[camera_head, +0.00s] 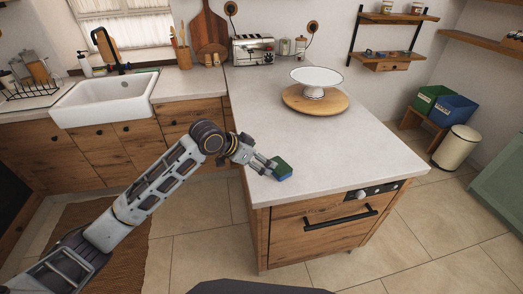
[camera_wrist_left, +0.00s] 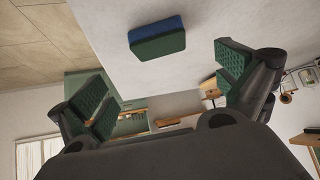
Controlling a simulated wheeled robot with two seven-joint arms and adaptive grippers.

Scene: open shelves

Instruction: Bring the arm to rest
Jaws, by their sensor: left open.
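My left arm reaches in from the left in the head view, and its gripper (camera_head: 267,168) is low over the near left corner of the white countertop (camera_head: 330,150). A green and blue sponge-like block (camera_head: 282,169) lies on the counter just beyond the fingertips. In the left wrist view the block (camera_wrist_left: 157,40) sits ahead of the two spread fingers, apart from both. The left gripper (camera_wrist_left: 165,85) is open and empty, with green ridged pads. My right gripper is in neither view.
A white cake stand (camera_head: 316,78) stands on a round wooden board (camera_head: 315,101) further back. A toaster (camera_head: 253,50) is at the rear wall. The sink (camera_head: 105,98) is at left. Green and blue bins (camera_head: 452,107) stand at right. The counter's middle is clear.

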